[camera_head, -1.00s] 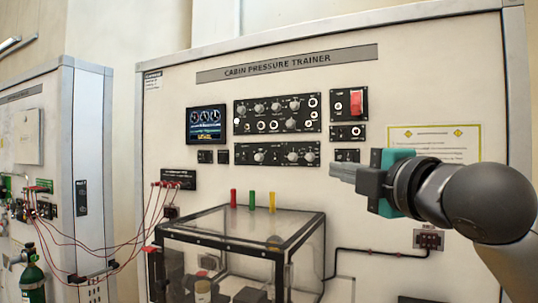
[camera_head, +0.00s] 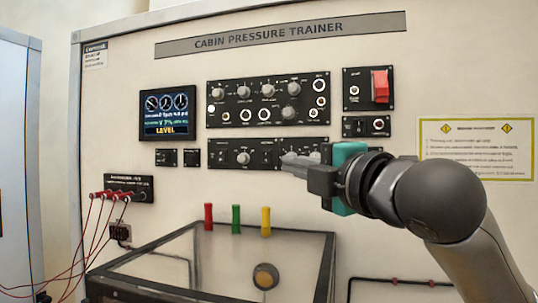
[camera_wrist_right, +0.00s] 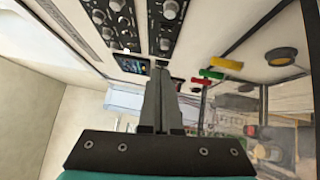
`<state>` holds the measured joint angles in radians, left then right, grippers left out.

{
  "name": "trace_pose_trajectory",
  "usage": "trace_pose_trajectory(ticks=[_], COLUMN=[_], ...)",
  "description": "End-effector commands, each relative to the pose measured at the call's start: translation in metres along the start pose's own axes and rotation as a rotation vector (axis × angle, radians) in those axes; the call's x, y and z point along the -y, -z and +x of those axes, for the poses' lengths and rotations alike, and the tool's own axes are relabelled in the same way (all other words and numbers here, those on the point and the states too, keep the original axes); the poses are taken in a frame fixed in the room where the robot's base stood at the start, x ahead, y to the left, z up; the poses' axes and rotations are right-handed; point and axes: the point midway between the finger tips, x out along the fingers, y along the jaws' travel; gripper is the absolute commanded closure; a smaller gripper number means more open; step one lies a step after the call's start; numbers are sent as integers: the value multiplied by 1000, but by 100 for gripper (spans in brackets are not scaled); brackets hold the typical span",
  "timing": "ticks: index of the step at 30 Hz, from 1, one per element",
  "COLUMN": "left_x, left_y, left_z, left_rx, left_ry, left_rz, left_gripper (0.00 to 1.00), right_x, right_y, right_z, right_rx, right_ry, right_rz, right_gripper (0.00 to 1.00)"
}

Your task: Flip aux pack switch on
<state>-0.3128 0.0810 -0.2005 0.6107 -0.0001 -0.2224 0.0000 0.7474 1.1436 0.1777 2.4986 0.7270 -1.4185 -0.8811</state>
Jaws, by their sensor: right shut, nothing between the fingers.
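The cabin pressure trainer (camera_head: 120,180) fills the head view, with black control panels on its pale upright face. Small labels are too blurred to read, so I cannot tell which control is the aux pack switch. My right gripper (camera_head: 290,160) is shut and empty, with its tips in front of the right part of the lower knob panel (camera_head: 222,155), hiding controls there. I cannot tell if it touches. In the right wrist view, the shut fingers (camera_wrist_right: 160,78) point toward the trainer, near the knob panels (camera_wrist_right: 168,28). My left gripper is out of view.
A red guarded switch (camera_head: 380,86) sits upper right, above a small switch panel (camera_head: 366,127). A lit screen (camera_head: 170,114) is left. Below are red, green (camera_head: 236,218) and yellow posts behind a clear-topped box (camera_head: 200,262). Red cables (camera_head: 92,232) hang at left.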

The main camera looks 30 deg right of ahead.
Motion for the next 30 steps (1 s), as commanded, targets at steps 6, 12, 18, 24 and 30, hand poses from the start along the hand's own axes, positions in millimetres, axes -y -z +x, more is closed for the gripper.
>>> trace_pose_trajectory(ticks=[6, 12, 18, 24, 30], left_x=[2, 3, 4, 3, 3], left_y=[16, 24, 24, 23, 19], left_z=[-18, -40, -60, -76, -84], left_rx=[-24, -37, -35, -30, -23], left_ry=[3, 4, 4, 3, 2], left_rz=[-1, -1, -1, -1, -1], left_gripper=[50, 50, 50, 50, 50], right_x=[-3, -3, -4, -3, -2], right_y=[1, 0, 0, -1, 0], right_z=[11, 24, 39, 60, 96], right_rx=[-5, -3, -3, 1, 0], right_ry=[4, 5, 5, 2, 1], right_rz=[4, 4, 6, 8, 6], right_gripper=[100, 100, 100, 100, 100])
